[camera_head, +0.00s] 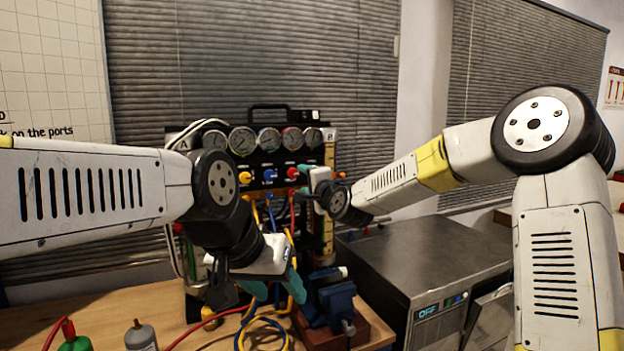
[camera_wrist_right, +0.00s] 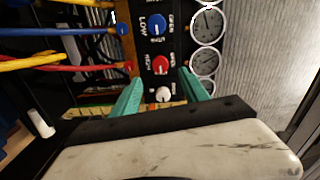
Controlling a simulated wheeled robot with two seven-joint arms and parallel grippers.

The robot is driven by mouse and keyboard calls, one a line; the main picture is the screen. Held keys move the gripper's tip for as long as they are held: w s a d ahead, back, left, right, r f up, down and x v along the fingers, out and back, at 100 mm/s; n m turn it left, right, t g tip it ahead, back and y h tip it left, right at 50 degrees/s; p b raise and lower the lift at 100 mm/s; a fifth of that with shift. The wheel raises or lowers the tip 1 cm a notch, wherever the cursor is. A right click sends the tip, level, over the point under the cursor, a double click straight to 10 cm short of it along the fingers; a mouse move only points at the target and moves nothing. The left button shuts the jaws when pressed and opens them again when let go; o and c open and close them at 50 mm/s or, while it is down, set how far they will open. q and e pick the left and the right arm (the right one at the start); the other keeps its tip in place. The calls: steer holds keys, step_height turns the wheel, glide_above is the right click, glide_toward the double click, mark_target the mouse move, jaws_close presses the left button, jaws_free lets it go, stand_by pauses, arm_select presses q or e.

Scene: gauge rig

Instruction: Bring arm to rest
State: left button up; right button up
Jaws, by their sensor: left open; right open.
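My left arm comes in from the left in the head view. Its gripper (camera_head: 277,287) is open, with teal fingers pointing down over the bench near coiled hoses; I see nothing held in it. My right arm reaches in from the right, elbow raised. Its gripper (camera_wrist_right: 160,76) is open in front of the gauge rig (camera_head: 253,160). In the right wrist view, the white knob (camera_wrist_right: 163,95) shows between its teal fingers, and the red knob (camera_wrist_right: 160,65) shows around their tips. The blue knob (camera_wrist_right: 157,25) lies farther up. I cannot tell whether the fingers touch any knob.
Yellow, blue and red hoses (camera_head: 291,240) hang from the rig onto the wooden bench (camera_head: 130,307). A blue vise (camera_head: 335,305) stands near my left gripper. A metal box (camera_head: 420,258) with an OFF display stands at right. Green (camera_head: 73,341) and grey (camera_head: 140,337) bottles stand front left.

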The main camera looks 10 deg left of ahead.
steer(key=shift+s+d, duration=0.1)
steer(key=shift+s, duration=0.1)
steer(key=shift+s, duration=0.1)
steer(key=s+d+f+n+g+h, duration=0.2)
steer(key=s+d+n+g, duration=0.1)
steer(key=s+d, duration=0.7)
steer(key=s+d+f+n+g+h, duration=0.3)
steer(key=s+d, duration=0.8)
steer(key=s, duration=0.3)
steer(key=s+d+f+n+g+h, duration=0.2)
steer(key=s+d+f+n, duration=0.1)
steer(key=s+d, duration=0.7)
steer(key=s+n, duration=0.1)
steer(key=s, duration=0.1)
steer(key=shift+s+d+f+g+h, duration=0.15)
steer(key=shift+s+f+g+h, duration=0.05)
steer(key=shift+s+g+h, duration=0.2)
